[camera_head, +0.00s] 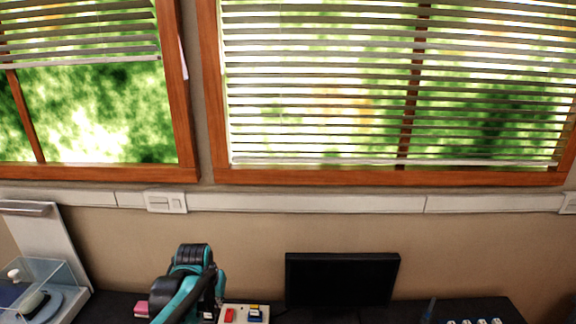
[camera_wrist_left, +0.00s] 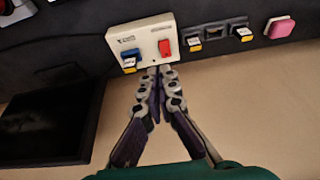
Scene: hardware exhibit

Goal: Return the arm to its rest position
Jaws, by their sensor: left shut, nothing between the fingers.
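My left gripper (camera_wrist_left: 159,72) is shut and empty in the left wrist view. Its two fingers meet at the tips, just in front of a white switch box (camera_wrist_left: 142,42) with a blue rocker and a red rocker. I cannot tell whether the tips touch the box. In the head view my teal and black left arm (camera_head: 186,286) rises from the bottom edge, left of the same box (camera_head: 241,315). The fingertips are hard to make out there. My right arm and gripper are not in view.
A black monitor (camera_head: 342,279) stands right of the box. A pink block (camera_head: 141,309) lies left of the arm. A clear case (camera_head: 45,285) stands far left. Small blue-and-white items (camera_head: 480,321) sit at lower right. Behind are a wall and blinded windows (camera_head: 390,90).

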